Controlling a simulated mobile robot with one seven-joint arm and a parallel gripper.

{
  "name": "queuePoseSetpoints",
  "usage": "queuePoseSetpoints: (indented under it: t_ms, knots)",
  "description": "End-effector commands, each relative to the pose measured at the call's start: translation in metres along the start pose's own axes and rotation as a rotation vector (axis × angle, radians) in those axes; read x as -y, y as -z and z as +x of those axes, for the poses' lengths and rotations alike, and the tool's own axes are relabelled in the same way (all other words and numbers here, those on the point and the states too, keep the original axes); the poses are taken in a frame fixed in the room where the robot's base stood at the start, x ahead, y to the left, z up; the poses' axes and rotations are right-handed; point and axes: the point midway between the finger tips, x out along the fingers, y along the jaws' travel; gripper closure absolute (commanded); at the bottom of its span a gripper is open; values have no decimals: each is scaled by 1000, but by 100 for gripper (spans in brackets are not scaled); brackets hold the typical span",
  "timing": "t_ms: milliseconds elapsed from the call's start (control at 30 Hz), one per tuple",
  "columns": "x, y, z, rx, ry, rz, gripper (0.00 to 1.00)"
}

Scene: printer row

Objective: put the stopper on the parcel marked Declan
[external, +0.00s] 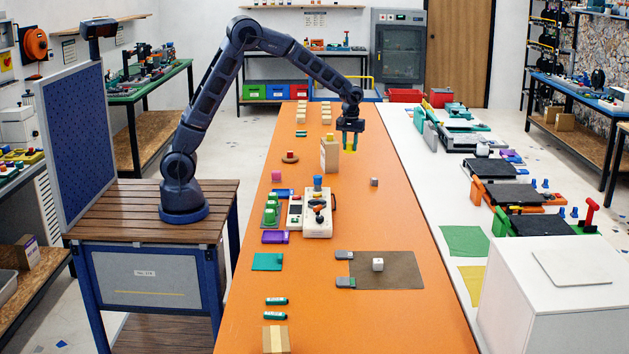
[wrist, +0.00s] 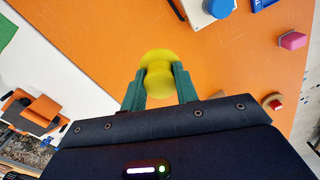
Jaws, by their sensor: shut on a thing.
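My gripper (external: 350,134) is shut on a yellow stopper (wrist: 158,72), with a green finger on each side of it. The stopper also shows in the external view (external: 349,152) below the fingers. It is held above the far part of the orange table, toward its right side. A tan box (external: 329,156) stands on the table just left of the stopper in the external view. Another tan box (external: 275,340) with a pale band lies at the near edge. I can read no name on either box, so I cannot tell which is marked Declan.
A control box (external: 318,214) with knobs stands mid-table, with green and purple pieces beside it. A brown mat (external: 386,270) bears a white cube (external: 378,264). A small grey cube (external: 374,182) sits to the right. Much of the orange table (external: 420,225) is bare.

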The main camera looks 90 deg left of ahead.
Motion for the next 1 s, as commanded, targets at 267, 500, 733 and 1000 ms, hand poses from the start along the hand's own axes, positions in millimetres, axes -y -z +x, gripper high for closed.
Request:
queuePoseSetpoints:
  t_ms: [267,500,733,1000]
  knots:
    - [-89,-89,-8,-2,0,157,93]
    - [-150,-174,-15,-3,-1,283,93]
    - [-196,-265,-22,-4,-1,401,93]
    - [-232,-377,-29,-5,-2,535,93]
